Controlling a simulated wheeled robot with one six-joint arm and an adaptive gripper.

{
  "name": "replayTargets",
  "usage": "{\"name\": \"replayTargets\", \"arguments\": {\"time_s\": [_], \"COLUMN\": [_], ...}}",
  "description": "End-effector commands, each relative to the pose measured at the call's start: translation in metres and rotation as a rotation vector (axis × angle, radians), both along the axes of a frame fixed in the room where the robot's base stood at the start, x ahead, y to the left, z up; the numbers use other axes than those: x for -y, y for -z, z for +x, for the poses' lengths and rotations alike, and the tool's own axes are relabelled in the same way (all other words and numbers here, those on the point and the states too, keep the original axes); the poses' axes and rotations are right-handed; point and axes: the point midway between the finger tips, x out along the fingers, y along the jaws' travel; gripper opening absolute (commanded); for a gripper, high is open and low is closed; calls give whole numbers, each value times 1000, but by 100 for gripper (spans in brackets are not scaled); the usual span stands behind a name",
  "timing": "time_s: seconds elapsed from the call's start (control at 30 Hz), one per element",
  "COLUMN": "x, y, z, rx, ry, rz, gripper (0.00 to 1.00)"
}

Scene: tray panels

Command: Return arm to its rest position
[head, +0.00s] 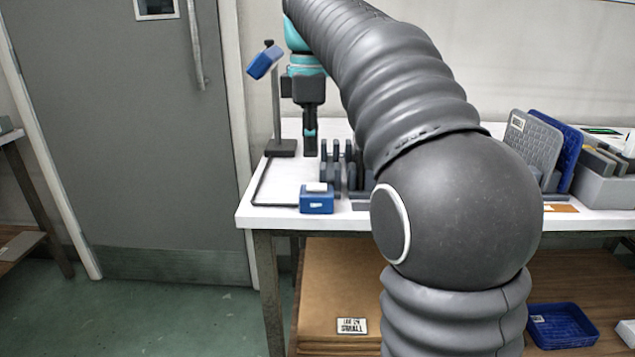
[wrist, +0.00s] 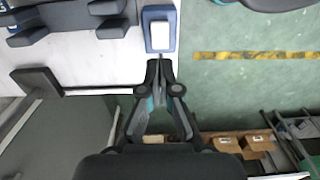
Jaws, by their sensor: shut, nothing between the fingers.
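My gripper (head: 310,150) hangs pointing down over the left part of the white table (head: 266,216), beside a dark stand. Its fingers are together and hold nothing. In the wrist view the closed fingertips (wrist: 160,70) show just below a small blue box with a white top (wrist: 160,35) in the picture. The same blue box (head: 317,203) sits near the table's front edge in the head view. My grey arm bends up and over the table and hides its middle.
A stand (head: 276,120) carries a blue scanner-like head (head: 264,60). A dark slotted rack (head: 340,168) stands right of my gripper. Grey and blue panels (head: 535,138) and a grey bin (head: 606,188) stand at right. A blue tray (head: 561,325) lies on the lower shelf.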

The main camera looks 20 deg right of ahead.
Motion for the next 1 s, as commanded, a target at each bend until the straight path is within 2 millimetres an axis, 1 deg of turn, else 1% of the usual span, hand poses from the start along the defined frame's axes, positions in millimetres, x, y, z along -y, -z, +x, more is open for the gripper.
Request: {"name": "replayTargets", "arguments": {"time_s": [0.13, 0.4, 0.47, 0.57, 0.67, 0.77, 0.87, 1.0], "x": [0, 0, 0, 0, 0, 0, 0, 0], "y": [-7, -8, -7, -5, 3, 16, 32, 60], "z": [0, -1, -3, -13, -30, -53, -77, -110], "rx": [1, 1, 6, 27, 65, 114, 163, 230], "ry": [0, 2, 12, 62, 159, 286, 414, 592], "rz": [0, 0, 0, 1, 5, 16, 34, 70], "gripper": [0, 0, 0, 0, 0, 0, 0, 0]}}
